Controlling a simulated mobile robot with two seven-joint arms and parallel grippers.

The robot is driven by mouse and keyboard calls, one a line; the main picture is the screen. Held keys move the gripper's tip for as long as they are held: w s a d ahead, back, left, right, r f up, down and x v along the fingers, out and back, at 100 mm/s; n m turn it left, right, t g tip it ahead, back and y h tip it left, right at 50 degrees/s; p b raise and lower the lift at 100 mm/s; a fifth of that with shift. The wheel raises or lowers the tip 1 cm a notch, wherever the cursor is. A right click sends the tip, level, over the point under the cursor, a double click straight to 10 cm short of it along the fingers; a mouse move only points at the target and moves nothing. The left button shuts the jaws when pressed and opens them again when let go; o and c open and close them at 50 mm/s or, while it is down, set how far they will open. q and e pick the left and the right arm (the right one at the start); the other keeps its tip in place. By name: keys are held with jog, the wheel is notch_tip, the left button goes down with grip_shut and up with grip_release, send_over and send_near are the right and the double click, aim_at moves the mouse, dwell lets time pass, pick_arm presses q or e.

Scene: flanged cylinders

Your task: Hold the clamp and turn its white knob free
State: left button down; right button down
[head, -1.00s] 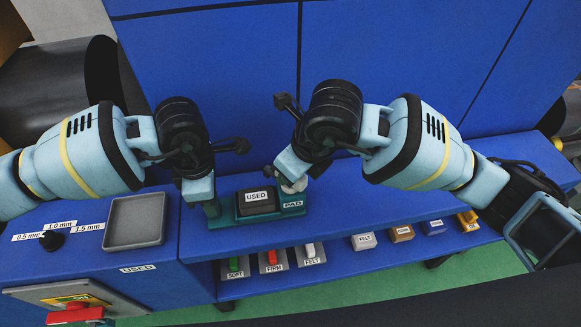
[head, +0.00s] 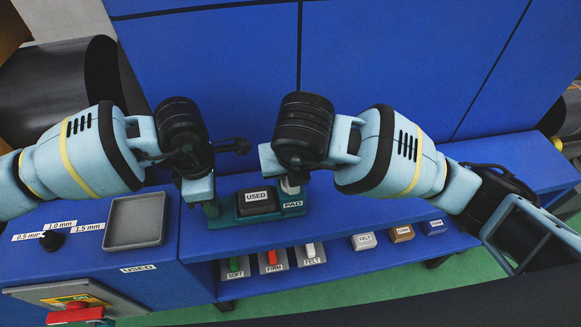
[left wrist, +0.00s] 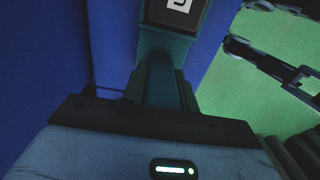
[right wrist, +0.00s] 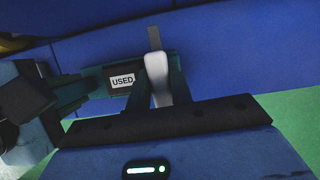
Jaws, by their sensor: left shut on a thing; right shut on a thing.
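The teal clamp (head: 228,219) stands on the blue bench, with a dark block labelled USED (head: 256,201) in it and a PAD label at its right end. The white knob (head: 289,187) is at the clamp's right end, partly hidden by my right gripper. It shows as a pale upright piece in the right wrist view (right wrist: 157,80). My left gripper (head: 207,203) is shut on the clamp's left end, seen as a teal post in the left wrist view (left wrist: 159,80). My right gripper (head: 284,182) is shut on the white knob.
A grey empty tray (head: 135,222) lies on the left bench beside a black dial (head: 52,240). A lower shelf holds green, red and white handled pieces (head: 272,260) and labelled blocks (head: 402,232). A red switch (head: 75,312) is at front left.

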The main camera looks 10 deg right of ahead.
dwell(0.5)
jog(key=c, duration=1.2)
grip_release()
jog(key=shift+c, duration=0.2)
jog(key=shift+r, duration=0.1)
jog(key=v, duration=1.1)
jog(key=shift+s+r, duration=0.25)
jog(key=shift+r, duration=0.1)
pick_arm(q)
jog(key=c, duration=1)
grip_release()
notch_tip(320, 180, up, 12)
jog(key=shift+r, duration=0.1)
